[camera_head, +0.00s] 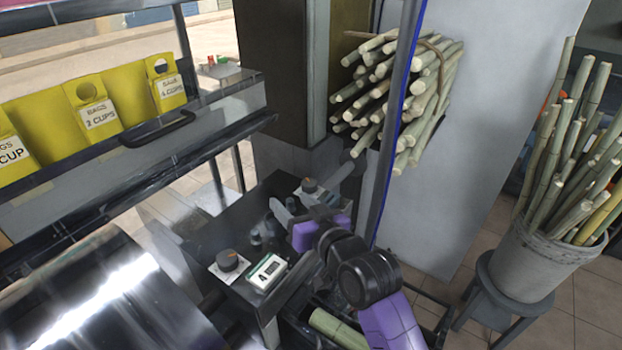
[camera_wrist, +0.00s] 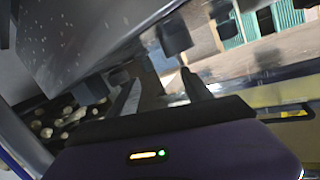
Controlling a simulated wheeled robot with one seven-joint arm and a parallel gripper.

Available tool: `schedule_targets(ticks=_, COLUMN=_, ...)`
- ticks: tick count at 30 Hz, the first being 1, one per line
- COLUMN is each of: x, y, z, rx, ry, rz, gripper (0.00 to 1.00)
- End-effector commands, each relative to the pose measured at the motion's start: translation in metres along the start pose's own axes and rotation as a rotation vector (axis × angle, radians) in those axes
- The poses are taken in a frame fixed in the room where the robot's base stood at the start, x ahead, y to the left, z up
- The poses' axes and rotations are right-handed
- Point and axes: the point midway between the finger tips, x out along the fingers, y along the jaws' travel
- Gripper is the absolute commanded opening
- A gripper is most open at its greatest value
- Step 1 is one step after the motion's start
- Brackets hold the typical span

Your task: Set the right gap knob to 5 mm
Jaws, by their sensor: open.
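Two dark round knobs on pale square plates sit on the dark press top. The right gap knob (camera_head: 309,185) appears to be the farther one, and the nearer knob (camera_head: 228,260) is at the left. I cannot read the scale on either plate. My gripper (camera_head: 283,205) is open, its fingers pointing up-left, just in front of and left of the farther knob and apart from it. In the wrist view my gripper (camera_wrist: 160,88) shows two spread fingers with nothing held between them. I cannot identify the knob surely in that view.
A small white-framed display (camera_head: 267,272) stands beside the nearer knob. A cane bundle (camera_head: 400,90) and a cane bucket (camera_head: 545,260) are to the right.

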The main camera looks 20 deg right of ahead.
Motion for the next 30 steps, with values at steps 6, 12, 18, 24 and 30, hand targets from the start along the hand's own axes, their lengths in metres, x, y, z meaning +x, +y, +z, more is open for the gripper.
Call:
schedule_targets(ticks=6, x=0.05, y=0.002, z=-0.037, rx=-0.062, ry=-0.17, rz=-0.038, gripper=0.58)
schedule_targets(ticks=12, x=0.071, y=0.016, z=-0.052, rx=-0.138, ry=-0.467, rz=-0.032, gripper=0.58)
schedule_targets(ticks=18, x=0.051, y=0.044, z=-0.067, rx=-0.199, ry=-0.785, rz=0.025, gripper=0.58)
schedule_targets(ticks=24, x=0.027, y=0.062, z=-0.082, rx=-0.227, ry=-0.961, rz=0.077, gripper=0.58)
schedule_targets(ticks=30, x=0.026, y=0.068, z=-0.076, rx=-0.229, ry=-1.003, rz=0.089, gripper=0.58)
